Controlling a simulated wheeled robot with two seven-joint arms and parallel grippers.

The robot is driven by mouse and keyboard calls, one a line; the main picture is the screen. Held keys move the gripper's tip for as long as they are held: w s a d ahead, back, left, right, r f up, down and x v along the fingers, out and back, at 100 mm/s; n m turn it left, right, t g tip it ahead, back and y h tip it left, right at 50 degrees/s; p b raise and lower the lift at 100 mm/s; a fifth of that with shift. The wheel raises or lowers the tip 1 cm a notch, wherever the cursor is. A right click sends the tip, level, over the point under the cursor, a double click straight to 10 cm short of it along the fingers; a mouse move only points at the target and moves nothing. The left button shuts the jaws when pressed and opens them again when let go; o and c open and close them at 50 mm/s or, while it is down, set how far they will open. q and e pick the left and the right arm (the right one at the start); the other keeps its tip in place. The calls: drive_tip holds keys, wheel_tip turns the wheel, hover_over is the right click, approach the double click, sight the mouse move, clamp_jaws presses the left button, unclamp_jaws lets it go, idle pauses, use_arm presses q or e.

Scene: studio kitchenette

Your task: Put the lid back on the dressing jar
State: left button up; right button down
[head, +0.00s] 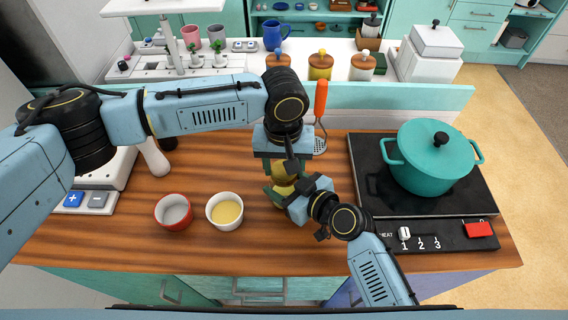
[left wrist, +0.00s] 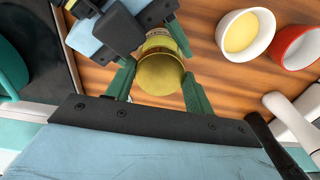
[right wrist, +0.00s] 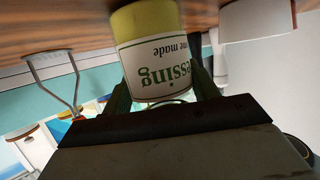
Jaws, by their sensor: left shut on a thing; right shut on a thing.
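The dressing jar (right wrist: 152,55) has a white label with green lettering and a yellow band, and shows upside down in the right wrist view. My right gripper (head: 277,192) is shut around its side at the counter. The round gold lid (left wrist: 161,73) is between the green fingers of my left gripper (left wrist: 158,88), which is shut on it. In the head view the lid (head: 282,168) is directly over the jar, partly hidden by both grippers. I cannot tell whether the lid is fully seated or just above the rim.
A red bowl (head: 174,212) and a white bowl with yellow contents (head: 226,211) stand left of the jar. A teal pot (head: 433,160) sits on the black hob (head: 368,172) at right. An orange-handled utensil (head: 321,100) stands behind. The front wooden counter (head: 250,252) is clear.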

use_arm(q)
drive_tip(key=m, duration=0.2)
drive_tip(key=shift+m, duration=0.3)
drive_tip(key=o, duration=1)
drive_tip(key=shift+o, duration=0.3)
drive_tip(key=shift+s+d, duration=0.1)
drive_tip(key=shift+d, duration=0.05)
use_arm(e)
drive_tip(key=shift+a, duration=0.15)
use_arm(q)
wheel_tip(320, 180, up, 4)
drive_tip(key=shift+f, duration=0.1)
use_arm(e)
drive_tip(key=shift+f, duration=0.1)
use_arm(q)
drive_tip(key=shift+r, duration=0.4)
